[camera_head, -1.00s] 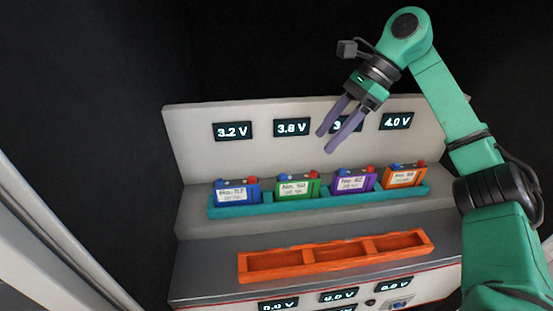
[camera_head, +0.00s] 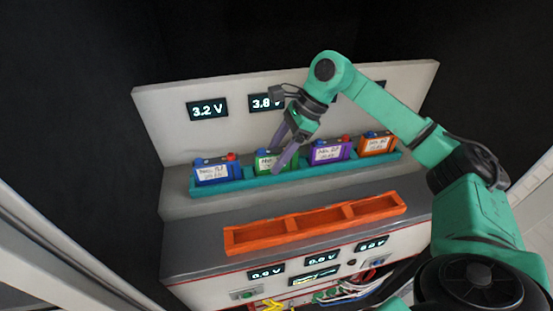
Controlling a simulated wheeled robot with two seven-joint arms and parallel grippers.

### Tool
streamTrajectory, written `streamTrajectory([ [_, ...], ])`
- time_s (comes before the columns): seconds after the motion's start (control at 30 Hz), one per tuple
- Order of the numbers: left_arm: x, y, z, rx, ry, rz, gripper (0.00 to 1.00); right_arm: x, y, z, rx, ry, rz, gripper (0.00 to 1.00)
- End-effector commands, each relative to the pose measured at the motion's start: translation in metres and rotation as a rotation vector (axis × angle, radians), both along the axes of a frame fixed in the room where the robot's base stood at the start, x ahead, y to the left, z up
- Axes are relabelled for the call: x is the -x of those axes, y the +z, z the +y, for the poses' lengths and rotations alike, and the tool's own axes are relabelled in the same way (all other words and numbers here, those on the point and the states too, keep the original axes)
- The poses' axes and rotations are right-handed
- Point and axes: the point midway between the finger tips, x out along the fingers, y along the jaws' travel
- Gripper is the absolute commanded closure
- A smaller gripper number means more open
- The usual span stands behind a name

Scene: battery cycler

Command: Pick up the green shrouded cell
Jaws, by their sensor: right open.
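The green shrouded cell (camera_head: 262,164) stands in the teal rack (camera_head: 262,182) on the upper shelf, second from the left, with a white label on its front. My right gripper (camera_head: 279,158) is open, its two purple fingers pointing down at the green cell and covering its right part. I cannot tell whether the fingers touch the cell or lie around it. My left gripper is not in view.
A blue cell (camera_head: 217,171) stands left of the green one; a purple cell (camera_head: 331,150) and an orange cell (camera_head: 377,144) stand to its right. An orange tray (camera_head: 314,219) with empty compartments lies on the lower ledge in front. Voltage displays line the back panel (camera_head: 180,140).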

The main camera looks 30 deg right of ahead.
Motion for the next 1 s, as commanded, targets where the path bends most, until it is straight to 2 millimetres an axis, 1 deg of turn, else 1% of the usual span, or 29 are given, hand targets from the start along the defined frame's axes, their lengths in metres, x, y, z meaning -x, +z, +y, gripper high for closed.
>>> streamTrajectory([
  [0.07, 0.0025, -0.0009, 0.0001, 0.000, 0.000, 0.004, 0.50, 0.0000, -0.0003, -0.0001, 0.000, 0.000, 0.000, 0.38],
  [0.1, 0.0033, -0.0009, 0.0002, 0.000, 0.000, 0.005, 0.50, -0.0001, -0.0003, -0.0001, 0.000, 0.000, 0.000, 0.45],
  [0.17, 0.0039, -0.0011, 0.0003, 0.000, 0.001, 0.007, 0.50, 0.0000, -0.0002, -0.0001, 0.000, 0.000, 0.001, 0.68],
  [0.2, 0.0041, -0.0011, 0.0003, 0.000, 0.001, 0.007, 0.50, -0.0001, -0.0001, -0.0002, 0.000, 0.000, 0.001, 0.83],
  [0.23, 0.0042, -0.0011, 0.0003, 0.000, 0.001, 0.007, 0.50, -0.0001, -0.0001, -0.0002, 0.000, 0.000, 0.001, 0.95],
  [0.27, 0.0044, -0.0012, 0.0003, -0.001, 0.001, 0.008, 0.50, -0.0001, -0.0001, -0.0002, 0.000, 0.000, 0.001, 1.00],
  [1.0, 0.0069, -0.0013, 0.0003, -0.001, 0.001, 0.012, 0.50, -0.0001, 0.0008, -0.0003, -0.001, 0.000, 0.000, 1.00],
])
